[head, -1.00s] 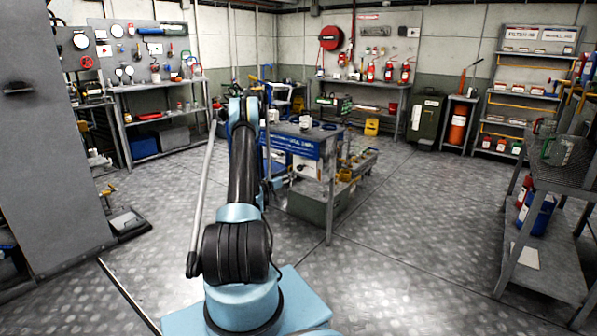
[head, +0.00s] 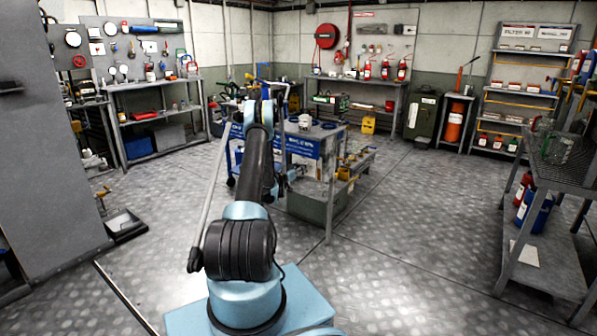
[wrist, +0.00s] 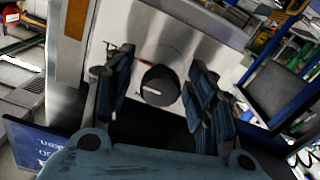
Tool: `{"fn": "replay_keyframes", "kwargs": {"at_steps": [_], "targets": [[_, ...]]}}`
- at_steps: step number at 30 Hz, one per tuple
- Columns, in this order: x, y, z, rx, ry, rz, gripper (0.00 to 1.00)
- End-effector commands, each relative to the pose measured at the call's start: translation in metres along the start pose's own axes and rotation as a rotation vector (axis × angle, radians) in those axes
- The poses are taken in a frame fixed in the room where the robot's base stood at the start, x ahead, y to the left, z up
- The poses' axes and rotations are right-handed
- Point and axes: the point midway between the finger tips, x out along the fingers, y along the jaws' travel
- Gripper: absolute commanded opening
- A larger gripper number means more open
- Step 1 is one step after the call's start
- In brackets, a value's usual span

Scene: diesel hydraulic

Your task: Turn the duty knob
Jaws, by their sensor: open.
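The duty knob (wrist: 159,86) is a round black knob with a pale pointer line, on a light metal panel (wrist: 190,32) in the wrist view. My gripper (wrist: 160,98) is open, with one finger on each side of the knob. A gap shows between the knob and each finger, so neither seems to touch it. In the head view my gripper (head: 292,174) is small and partly hidden by my arm, beside the blue-edged workbench. The knob cannot be made out in the head view.
The workbench (head: 330,134) with a blue sign (head: 290,144) stands ahead of me. A grey-green box (head: 315,207) is below it. A mesh-topped shelf (head: 565,175) stands at right. The floor between is clear.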

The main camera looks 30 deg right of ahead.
Motion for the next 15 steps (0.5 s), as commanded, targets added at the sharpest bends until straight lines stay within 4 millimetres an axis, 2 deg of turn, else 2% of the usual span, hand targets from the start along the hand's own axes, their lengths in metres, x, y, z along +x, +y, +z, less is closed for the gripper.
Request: {"fn": "replay_keyframes", "kwargs": {"at_steps": [3,9,15], "targets": [[-0.0016,-0.0020,-0.0004,0.000,0.000,-0.002,0.49],[-0.0029,-0.0038,-0.0007,0.000,0.001,-0.004,0.06],[-0.0034,-0.0047,-0.0010,-0.004,0.001,-0.005,0.06]]}}
